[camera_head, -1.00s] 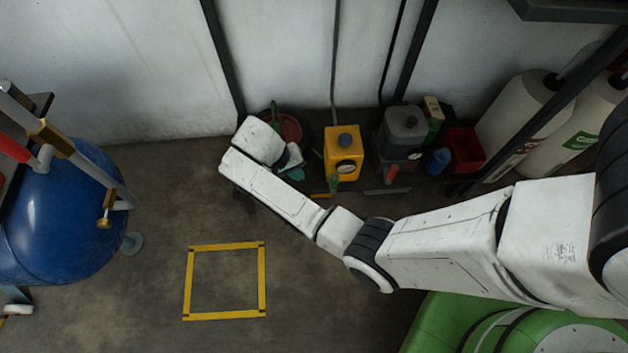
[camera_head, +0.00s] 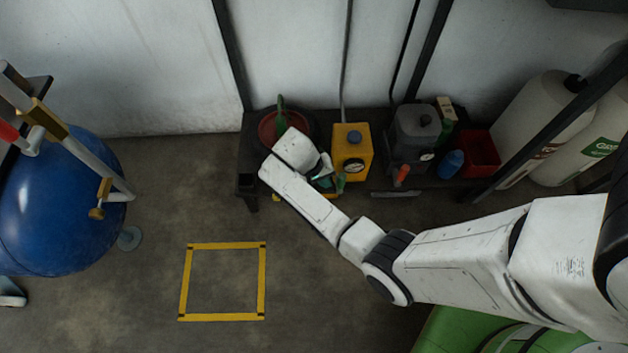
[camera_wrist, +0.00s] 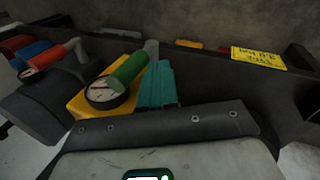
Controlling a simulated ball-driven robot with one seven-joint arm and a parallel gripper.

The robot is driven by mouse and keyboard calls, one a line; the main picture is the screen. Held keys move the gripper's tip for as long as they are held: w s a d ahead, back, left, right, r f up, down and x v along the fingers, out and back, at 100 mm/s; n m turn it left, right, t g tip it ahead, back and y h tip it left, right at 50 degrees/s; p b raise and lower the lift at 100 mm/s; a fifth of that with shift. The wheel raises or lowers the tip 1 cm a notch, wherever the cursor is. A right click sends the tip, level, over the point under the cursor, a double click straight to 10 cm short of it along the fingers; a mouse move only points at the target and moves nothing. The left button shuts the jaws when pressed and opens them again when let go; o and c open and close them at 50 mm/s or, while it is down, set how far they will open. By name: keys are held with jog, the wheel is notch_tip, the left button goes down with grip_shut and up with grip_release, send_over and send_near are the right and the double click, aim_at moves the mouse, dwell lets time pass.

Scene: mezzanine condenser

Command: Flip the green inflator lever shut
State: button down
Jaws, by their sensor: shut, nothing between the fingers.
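The yellow inflator (camera_head: 352,146) stands on the dark shelf, with a round dial on its front. Its green lever (camera_head: 341,183) sticks out at the front, low on the body. In the wrist view the green lever (camera_wrist: 128,68) slants up to the right beside the white dial (camera_wrist: 105,92), over the yellow body (camera_wrist: 80,105). My gripper (camera_head: 324,172) is at the inflator's left front, partly hidden by my wrist. In the wrist view its teal fingers (camera_wrist: 157,85) are shut and empty, just right of the lever. I cannot tell whether they touch it.
A grey unit (camera_head: 415,135) with a red lever (camera_head: 402,174) stands right of the inflator. A blue object (camera_head: 450,163) and a red bin (camera_head: 481,152) are further right. A reddish bowl (camera_head: 270,128) is at the left. A yellow label (camera_wrist: 258,58) is on the shelf edge. Open floor lies in front.

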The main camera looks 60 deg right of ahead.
jog(key=shift+s+d, duration=0.55)
jog(key=shift+r, duration=0.1)
jog(key=shift+s+d+r+t+y+p, duration=0.1)
jog(key=shift+s+d+t+y+p, duration=0.15)
jog(key=shift+p, duration=0.45)
